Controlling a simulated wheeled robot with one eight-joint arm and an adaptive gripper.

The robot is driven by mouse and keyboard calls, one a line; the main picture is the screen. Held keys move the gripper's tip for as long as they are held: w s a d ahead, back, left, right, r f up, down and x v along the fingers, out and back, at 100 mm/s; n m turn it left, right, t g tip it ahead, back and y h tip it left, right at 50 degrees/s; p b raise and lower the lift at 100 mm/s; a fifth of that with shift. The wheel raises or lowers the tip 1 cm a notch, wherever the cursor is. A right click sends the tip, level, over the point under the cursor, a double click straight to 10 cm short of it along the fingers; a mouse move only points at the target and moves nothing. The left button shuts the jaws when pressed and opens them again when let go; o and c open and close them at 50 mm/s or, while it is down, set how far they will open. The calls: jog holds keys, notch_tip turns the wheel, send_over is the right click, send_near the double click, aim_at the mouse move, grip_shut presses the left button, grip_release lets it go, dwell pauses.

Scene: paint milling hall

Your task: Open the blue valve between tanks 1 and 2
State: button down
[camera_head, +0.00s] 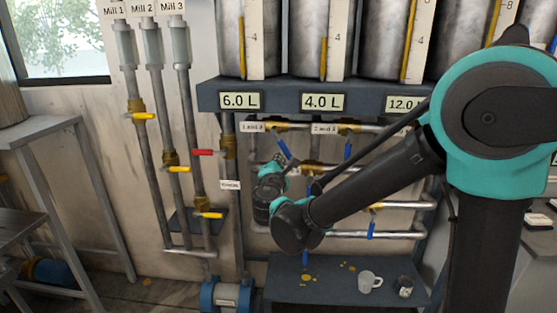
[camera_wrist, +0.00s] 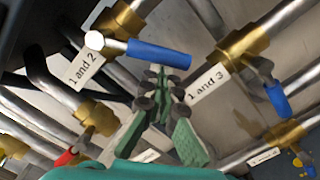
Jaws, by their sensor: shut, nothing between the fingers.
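The blue valve handle by the "1 and 2" label (camera_wrist: 85,70) shows in the wrist view (camera_wrist: 160,53), with its pale pivot end at the left. It slants away from the brass valve body (camera_wrist: 118,20). In the head view the same blue handle (camera_head: 283,148) hangs at a tilt below the upper pipe. My gripper (camera_wrist: 158,78) is shut and empty, its tips just below the blue handle in the wrist picture. I cannot tell whether they touch it. In the head view my wrist hides the fingers.
Another blue handle (camera_wrist: 277,98) hangs at the right, near a second label (camera_wrist: 207,83). A red handle (camera_head: 202,152) and several yellow ones are on the left pipes. Pipes crowd the space around my gripper.

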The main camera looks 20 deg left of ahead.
jog(key=shift+d, duration=0.2)
jog(key=n, duration=0.1)
jog(key=d+n, duration=0.1)
jog(key=shift+w+d+r+n, duration=0.25)
jog(key=shift+d+r+n, duration=0.05)
jog(key=shift+r+n, duration=0.1)
jog(key=d+r+n, duration=0.1)
jog(key=n, duration=0.1)
jog(key=d+r+n, duration=0.1)
jog(key=r+n, duration=0.1)
jog(key=n, duration=0.1)
jog(key=d+r+n, duration=0.1)
jog(key=n, duration=0.1)
jog(key=shift+w+d+r+y, duration=0.2)
jog(key=shift+w+y, duration=0.1)
jog(key=shift+w, duration=0.1)
jog(key=shift+r, duration=0.15)
